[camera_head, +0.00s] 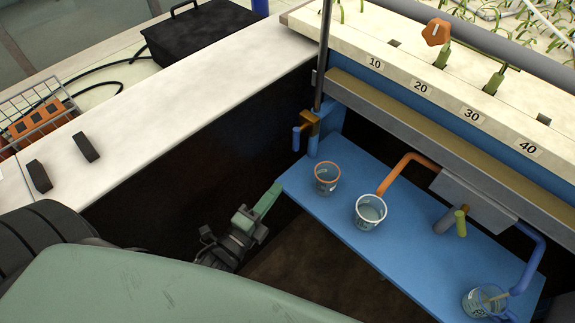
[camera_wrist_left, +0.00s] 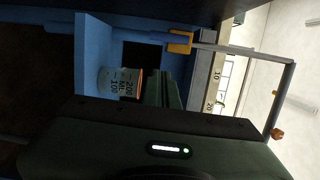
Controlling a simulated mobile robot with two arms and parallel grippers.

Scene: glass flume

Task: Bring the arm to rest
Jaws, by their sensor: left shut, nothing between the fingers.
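My left gripper (camera_head: 272,193) is shut and empty, its green fingers pointing toward the left end of the blue shelf (camera_head: 345,225). It is close to the shelf's corner; whether it touches the edge I cannot tell. In the left wrist view the shut fingers (camera_wrist_left: 163,90) show beside a beaker (camera_wrist_left: 118,83) with printed volume marks. The orange-rimmed beaker (camera_head: 327,178) stands upright on the shelf, just right of the fingers and apart from them. My right gripper is not in view.
A second beaker (camera_head: 370,212) stands under the orange pipe (camera_head: 405,165), and a third (camera_head: 486,301) stands at the shelf's right end. A blue-handled valve (camera_head: 302,135) hangs above the shelf's left end. A pale ledge (camera_head: 190,75) runs at left with a dark gap below.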

